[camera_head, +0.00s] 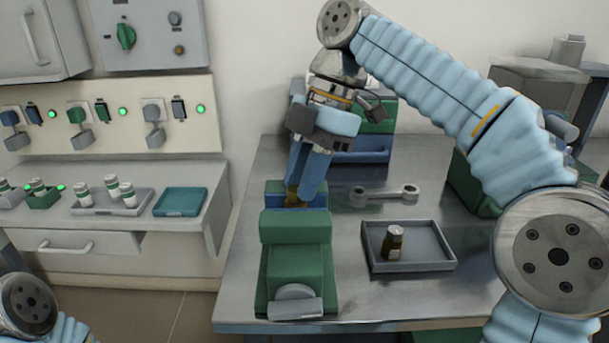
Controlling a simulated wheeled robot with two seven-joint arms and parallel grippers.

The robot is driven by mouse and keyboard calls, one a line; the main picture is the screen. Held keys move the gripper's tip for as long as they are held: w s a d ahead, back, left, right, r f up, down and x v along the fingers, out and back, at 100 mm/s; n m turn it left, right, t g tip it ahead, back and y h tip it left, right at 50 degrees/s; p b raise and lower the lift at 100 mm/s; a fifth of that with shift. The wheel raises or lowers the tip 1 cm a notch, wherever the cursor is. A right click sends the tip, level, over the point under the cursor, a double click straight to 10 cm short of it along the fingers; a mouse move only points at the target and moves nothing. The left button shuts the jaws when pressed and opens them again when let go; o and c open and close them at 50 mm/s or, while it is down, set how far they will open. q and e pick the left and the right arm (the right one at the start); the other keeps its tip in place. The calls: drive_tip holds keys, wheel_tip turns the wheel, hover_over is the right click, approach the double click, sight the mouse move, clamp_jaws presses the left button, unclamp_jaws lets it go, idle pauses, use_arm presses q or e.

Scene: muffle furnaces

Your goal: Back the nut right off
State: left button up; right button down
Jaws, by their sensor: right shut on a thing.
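My right gripper (302,198) reaches down from above, its blue fingers just behind a green vise-like fixture (296,262) on the steel bench. It is shut on a small brass-coloured piece (292,198), which looks like the nut. The fingers hide most of this piece, and its thread cannot be made out. A blue block (276,193) sits around that spot, behind the green fixture. Only a joint and a sleeve of my left arm show at the lower left; the left gripper is out of view.
A grey double-ended wrench (384,195) lies on the bench (345,290) to the right. A grey tray (438,262) holds a brown bottle (393,241). A blue-and-green unit (374,140) stands behind. On the left, a lower counter carries a teal tray (180,201) and white jars (128,194).

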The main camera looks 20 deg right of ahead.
drive_tip(key=shift+w+n+g+h, duration=0.15)
drive_tip(key=shift+n+g, duration=0.1)
drive_tip(key=shift+n, duration=0.55)
drive_tip(key=shift+w+n+g+h, duration=0.15)
drive_tip(key=shift+n+g, duration=0.1)
drive_tip(key=shift+n, duration=0.55)
drive_tip(key=shift+s, duration=0.1)
drive_tip(key=c, duration=0.9)
unclamp_jaws()
drive_tip(key=shift+a, duration=0.1)
